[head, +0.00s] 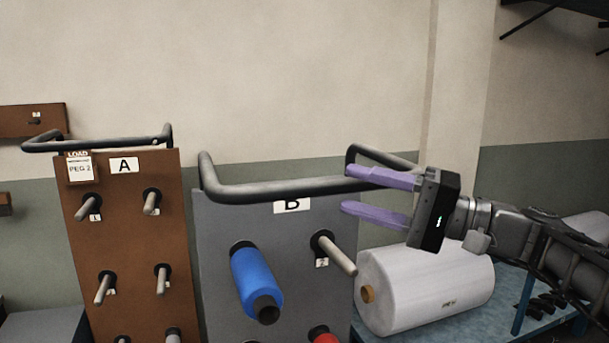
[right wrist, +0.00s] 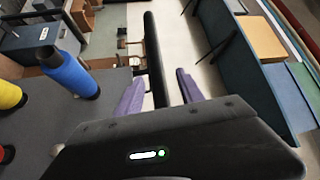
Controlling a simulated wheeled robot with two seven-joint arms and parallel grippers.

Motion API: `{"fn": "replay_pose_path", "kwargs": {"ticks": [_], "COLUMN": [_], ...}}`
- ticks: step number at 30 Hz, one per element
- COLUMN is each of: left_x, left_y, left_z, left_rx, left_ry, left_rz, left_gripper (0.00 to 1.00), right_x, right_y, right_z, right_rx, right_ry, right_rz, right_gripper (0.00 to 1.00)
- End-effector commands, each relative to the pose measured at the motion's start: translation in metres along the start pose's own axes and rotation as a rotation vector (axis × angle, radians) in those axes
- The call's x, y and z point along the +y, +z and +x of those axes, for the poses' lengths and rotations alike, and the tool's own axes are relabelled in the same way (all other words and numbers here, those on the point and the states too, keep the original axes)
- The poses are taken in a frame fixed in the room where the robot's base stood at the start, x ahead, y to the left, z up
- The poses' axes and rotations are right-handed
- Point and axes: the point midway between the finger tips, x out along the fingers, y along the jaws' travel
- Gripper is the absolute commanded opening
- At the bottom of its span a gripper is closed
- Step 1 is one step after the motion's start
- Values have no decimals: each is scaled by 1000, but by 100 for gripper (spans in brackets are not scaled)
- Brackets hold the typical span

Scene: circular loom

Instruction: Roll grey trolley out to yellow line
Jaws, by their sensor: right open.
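The grey trolley (head: 220,250), marked B, stands in the middle of the head view, with a dark tubular handle (head: 275,188) along its top. A blue spool (head: 257,280) sits on one of its pegs. My right gripper (head: 344,190) has two purple fingers, open, at the right end of the handle. In the right wrist view, the dark handle bar (right wrist: 153,55) runs between the lines of the two fingers (right wrist: 158,92); I cannot tell whether they touch it. My left gripper is out of view. No yellow line shows.
A brown trolley (head: 130,220) marked A stands close on the left, with its own handle and bare pegs. A large white roll (head: 425,285) lies on a blue table (head: 510,290) to the right. A wall stands behind.

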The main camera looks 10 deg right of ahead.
Motion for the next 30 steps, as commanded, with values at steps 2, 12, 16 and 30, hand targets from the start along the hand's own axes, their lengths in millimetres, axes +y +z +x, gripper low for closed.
{"fn": "replay_pose_path", "kwargs": {"ticks": [2,12,16,30], "left_x": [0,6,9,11], "left_y": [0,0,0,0], "left_z": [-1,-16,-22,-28], "left_rx": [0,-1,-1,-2], "left_ry": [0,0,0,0], "left_rz": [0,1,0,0], "left_gripper": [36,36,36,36], "right_x": [18,16,14,13], "right_y": [-23,-26,-26,-25], "right_z": [-12,45,70,101], "right_rx": [67,65,62,57], "right_ry": [24,23,22,17], "right_rz": [34,32,27,16], "right_gripper": [45,45,45,45]}}
